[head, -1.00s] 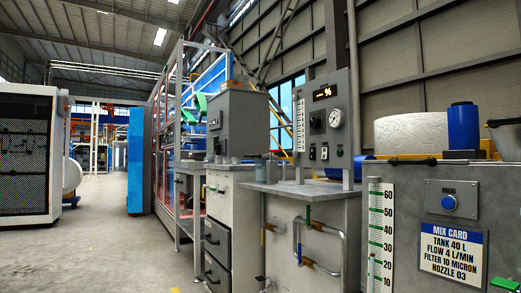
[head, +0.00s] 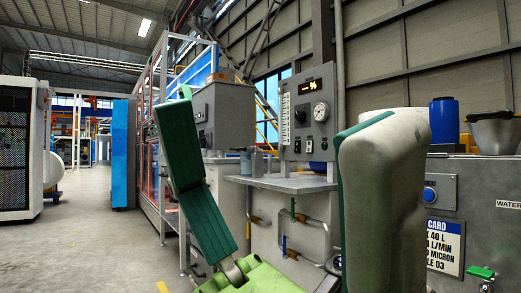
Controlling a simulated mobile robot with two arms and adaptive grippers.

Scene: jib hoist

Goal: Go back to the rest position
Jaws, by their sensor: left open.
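My left gripper (head: 285,108) is raised close in front of the camera, open, with nothing seen between its fingers. One dark green finger stands tilted on the left; a large pale grey-green finger stands on the right. Its bright green body shows at the bottom edge. The fingers cover parts of the bench and the tank unit behind. My right gripper is not in view.
A grey control panel (head: 307,119) with a dial stands on a bench (head: 290,181). On the right is a metal tank unit (head: 475,200) with a blue canister (head: 444,120) on top. Open floor (head: 95,235) lies at left.

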